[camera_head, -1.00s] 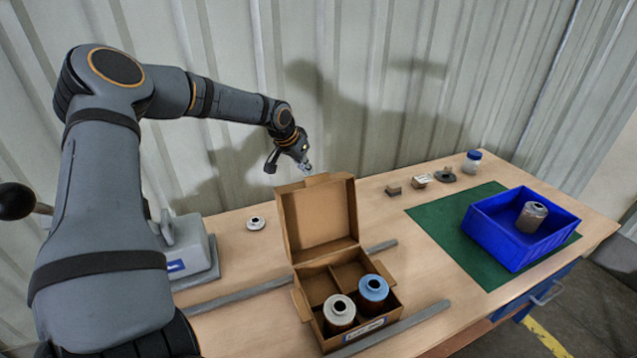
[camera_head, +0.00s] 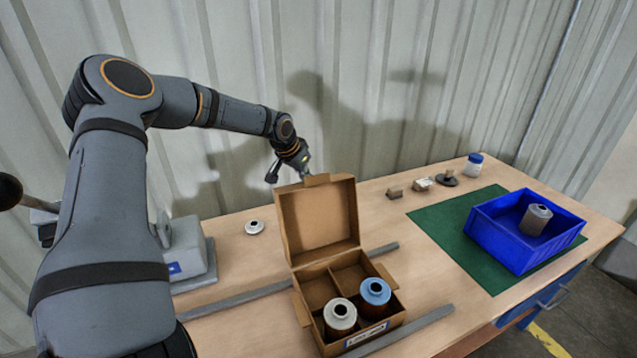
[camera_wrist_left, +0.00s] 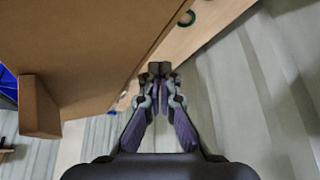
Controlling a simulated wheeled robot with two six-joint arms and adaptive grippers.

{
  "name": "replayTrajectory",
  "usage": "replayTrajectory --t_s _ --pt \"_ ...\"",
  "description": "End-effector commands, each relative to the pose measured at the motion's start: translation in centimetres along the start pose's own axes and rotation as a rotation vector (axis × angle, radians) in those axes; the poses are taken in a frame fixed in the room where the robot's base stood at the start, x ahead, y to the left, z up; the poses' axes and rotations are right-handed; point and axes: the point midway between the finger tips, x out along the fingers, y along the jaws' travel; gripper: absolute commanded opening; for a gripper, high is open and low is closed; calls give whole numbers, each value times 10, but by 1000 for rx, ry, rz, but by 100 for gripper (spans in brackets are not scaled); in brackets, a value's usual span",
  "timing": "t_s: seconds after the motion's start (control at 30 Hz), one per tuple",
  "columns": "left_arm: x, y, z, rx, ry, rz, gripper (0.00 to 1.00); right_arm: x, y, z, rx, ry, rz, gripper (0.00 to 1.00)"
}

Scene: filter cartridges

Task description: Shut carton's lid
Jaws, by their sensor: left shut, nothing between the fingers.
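The brown carton (camera_head: 298,303) stands on the bench with its lid (camera_head: 318,222) raised upright at the back. Two cartridges are in its front compartments, one with a white top (camera_head: 340,316) and one with a blue top (camera_head: 375,293). The back compartments look empty. My left gripper (camera_head: 306,175) is shut and empty, behind the lid's upper edge near its tab; its fingertips are partly hidden there. In the left wrist view the shut fingers (camera_wrist_left: 160,70) are beside the lid's brown outer face (camera_wrist_left: 80,45). My right gripper is not in view.
Grey rails (camera_head: 405,328) lie along the carton's front and back. A blue bin (camera_head: 500,240) holding one cartridge (camera_head: 536,219) sits on a green mat (camera_head: 430,222) at right. A grey device (camera_head: 185,250) stands at left. The corrugated wall is close behind.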

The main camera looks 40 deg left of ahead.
Motion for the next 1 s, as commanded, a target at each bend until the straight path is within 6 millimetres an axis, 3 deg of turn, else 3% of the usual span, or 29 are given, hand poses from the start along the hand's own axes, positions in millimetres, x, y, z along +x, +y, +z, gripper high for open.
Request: replayTrajectory --t_s 0.7,1.0 --pt "-13 28 12 0 0 2 0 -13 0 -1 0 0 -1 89" --pt "-13 30 13 -1 0 1 0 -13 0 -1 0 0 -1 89"
